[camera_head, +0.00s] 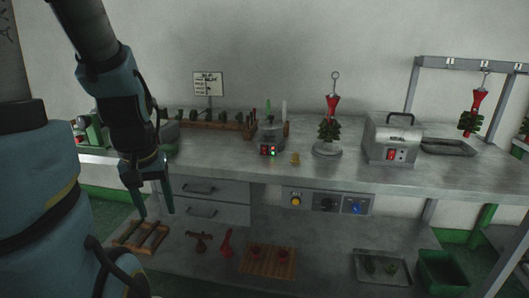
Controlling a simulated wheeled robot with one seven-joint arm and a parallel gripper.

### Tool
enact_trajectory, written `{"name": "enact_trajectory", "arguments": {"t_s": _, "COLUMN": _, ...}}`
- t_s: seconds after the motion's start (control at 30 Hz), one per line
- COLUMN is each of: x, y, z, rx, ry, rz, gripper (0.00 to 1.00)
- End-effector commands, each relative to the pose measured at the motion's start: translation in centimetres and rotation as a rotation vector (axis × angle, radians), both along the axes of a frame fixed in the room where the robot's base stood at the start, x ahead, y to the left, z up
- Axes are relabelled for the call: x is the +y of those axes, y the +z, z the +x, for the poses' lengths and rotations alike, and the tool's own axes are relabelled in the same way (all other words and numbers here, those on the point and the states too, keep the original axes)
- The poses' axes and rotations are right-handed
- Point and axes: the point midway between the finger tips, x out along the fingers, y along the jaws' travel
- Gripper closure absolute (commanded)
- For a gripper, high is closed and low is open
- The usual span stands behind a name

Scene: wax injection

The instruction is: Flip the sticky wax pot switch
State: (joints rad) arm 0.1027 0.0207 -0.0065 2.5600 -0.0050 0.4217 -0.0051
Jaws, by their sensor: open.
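A small dark pot (270,137) stands on the metal bench, left of centre, and looks like the sticky wax pot. A small front panel (268,151) on it shows a red and a green spot. Which of these is the switch is too small to tell. My gripper (157,211) is open and empty, fingers pointing down, in front of the bench's left part. It appears lower than the bench top and well to the left of the pot. Nothing hides the pot's front.
A metal box (392,138) with a red switch stands right of centre. A red and green wax tree (329,128) stands between it and the pot. A small yellow item (295,158) lies right of the pot. Drawers (205,188) sit under the bench (225,168); the lower shelf holds trays and red tools.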

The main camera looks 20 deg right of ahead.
Motion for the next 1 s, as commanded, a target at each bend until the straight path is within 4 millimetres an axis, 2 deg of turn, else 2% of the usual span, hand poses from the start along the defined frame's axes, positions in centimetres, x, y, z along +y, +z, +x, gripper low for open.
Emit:
{"name": "enact_trajectory", "arguments": {"t_s": 0.1, "x": 0.00, "y": 0.00, "z": 0.00, "rx": 0.000, "ry": 0.000, "rz": 0.000, "gripper": 0.39}}
{"name": "enact_trajectory", "arguments": {"t_s": 0.63, "x": 0.00, "y": 0.00, "z": 0.00, "rx": 0.000, "ry": 0.000, "rz": 0.000, "gripper": 0.99}}
{"name": "enact_trajectory", "arguments": {"t_s": 1.0, "x": 0.00, "y": 0.00, "z": 0.00, "rx": 0.000, "ry": 0.000, "rz": 0.000, "gripper": 1.00}}
